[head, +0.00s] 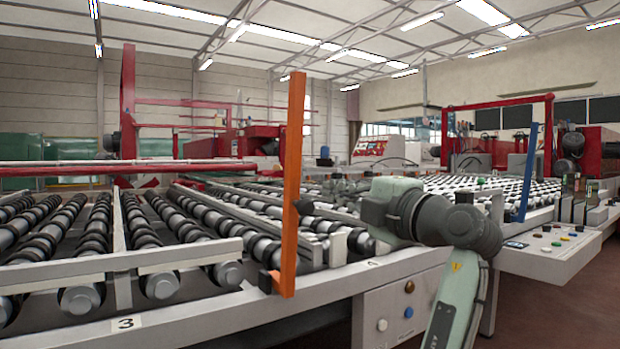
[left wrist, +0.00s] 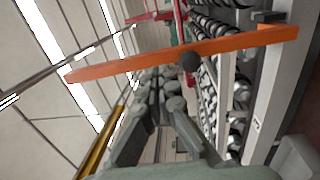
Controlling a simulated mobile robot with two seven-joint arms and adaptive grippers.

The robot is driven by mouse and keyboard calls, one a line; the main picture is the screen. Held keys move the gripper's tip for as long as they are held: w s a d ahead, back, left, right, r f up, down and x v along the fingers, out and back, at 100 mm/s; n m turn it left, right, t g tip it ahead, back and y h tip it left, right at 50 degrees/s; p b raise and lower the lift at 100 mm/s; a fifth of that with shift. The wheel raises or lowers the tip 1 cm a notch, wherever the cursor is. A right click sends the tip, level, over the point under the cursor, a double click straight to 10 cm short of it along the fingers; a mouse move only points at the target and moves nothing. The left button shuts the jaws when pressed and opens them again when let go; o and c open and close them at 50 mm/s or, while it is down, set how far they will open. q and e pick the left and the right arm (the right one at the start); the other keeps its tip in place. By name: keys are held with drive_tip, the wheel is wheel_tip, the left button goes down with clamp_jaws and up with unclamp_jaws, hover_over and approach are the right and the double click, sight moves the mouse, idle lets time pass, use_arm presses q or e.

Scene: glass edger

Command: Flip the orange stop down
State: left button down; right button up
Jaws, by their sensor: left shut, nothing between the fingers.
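The orange stop (head: 290,180) stands upright at the front edge of the roller table in the head view, its foot at a dark bracket (head: 269,281). In the left wrist view the orange stop (left wrist: 140,67) crosses the upper picture as a long bar. A dark round knob (left wrist: 189,62) is on it; the knob (head: 303,206) also shows in the head view. My left gripper (left wrist: 162,80) is shut and empty, its fingers pointing towards the bar close to the knob. I cannot tell whether they touch. My right gripper is not in view.
The roller table's front rail (head: 220,312) runs below the stop, with rows of rollers (head: 140,235) behind. A blue upright bar (head: 528,172) stands farther right. A control panel (head: 555,245) with buttons is at the right. Air above the rollers left of the stop looks free.

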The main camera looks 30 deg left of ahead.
sight(299, 193)
use_arm(q)
drive_tip(key=p+x, duration=0.1)
drive_tip(key=x, duration=0.5)
drive_tip(key=shift+w+a+r+p, duration=0.1)
drive_tip(key=shift+a+r+p, duration=0.1)
drive_tip(key=shift+a+p, duration=0.1)
drive_tip(key=shift+w+a+f, duration=0.1)
drive_tip(key=shift+w+a, duration=0.25)
drive_tip(key=shift+a, duration=0.3)
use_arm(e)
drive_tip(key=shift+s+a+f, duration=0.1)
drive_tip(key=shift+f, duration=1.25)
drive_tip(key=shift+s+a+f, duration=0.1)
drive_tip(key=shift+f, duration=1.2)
